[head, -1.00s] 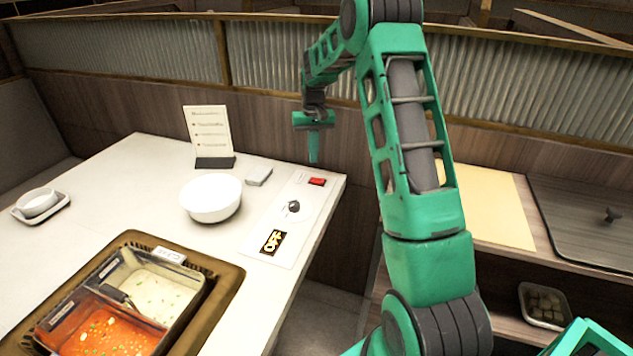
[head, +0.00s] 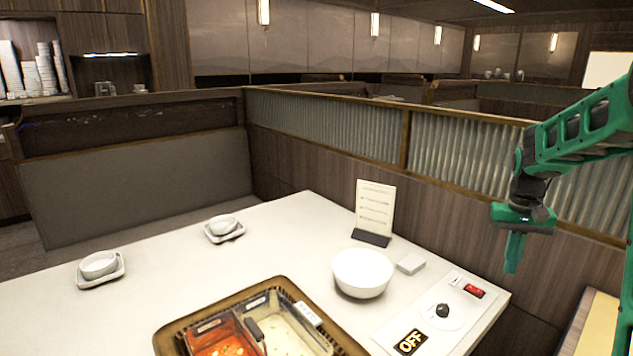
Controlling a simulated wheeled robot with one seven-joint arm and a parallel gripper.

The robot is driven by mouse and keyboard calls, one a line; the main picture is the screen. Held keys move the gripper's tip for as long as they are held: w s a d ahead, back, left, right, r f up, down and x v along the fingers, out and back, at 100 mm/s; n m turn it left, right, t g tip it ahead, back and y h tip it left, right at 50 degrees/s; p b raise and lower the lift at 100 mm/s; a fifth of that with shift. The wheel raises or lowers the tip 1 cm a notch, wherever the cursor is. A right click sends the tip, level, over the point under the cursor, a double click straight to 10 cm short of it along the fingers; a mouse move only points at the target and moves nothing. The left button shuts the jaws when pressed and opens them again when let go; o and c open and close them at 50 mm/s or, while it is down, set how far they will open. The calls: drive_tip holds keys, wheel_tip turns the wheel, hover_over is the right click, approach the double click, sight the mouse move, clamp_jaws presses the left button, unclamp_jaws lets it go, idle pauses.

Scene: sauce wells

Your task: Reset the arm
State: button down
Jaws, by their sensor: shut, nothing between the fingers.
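My gripper (head: 514,252) hangs at the right of the head view, fingers pointing down. It is shut and empty. It is in front of the wood-panelled partition, above and beyond the right end of the white table (head: 150,310). It touches nothing that I can see. My green arm reaches in from the right edge, and part of it is cut off by the frame.
On the table are a white bowl (head: 362,274), a menu stand (head: 375,208), a small white box (head: 411,263), a control panel with a knob (head: 442,310) and OFF label, a framed pot (head: 165,335) with red and pale soups, and two small bowls on saucers (head: 222,226). A corrugated partition (head: 450,150) stands behind.

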drive_tip(key=s+a, duration=0.3)
drive_tip(key=s, duration=1.3)
drive_tip(key=s+a+r+m+y, duration=0.1)
drive_tip(key=s+a, duration=0.3)
drive_tip(key=s, duration=1.3)
drive_tip(key=shift+s+r, duration=0.15)
drive_tip(key=shift+r, duration=0.05)
drive_tip(key=shift+a, duration=0.1)
drive_tip(key=shift+w+f, duration=0.25)
drive_tip(key=shift+w, duration=0.4)
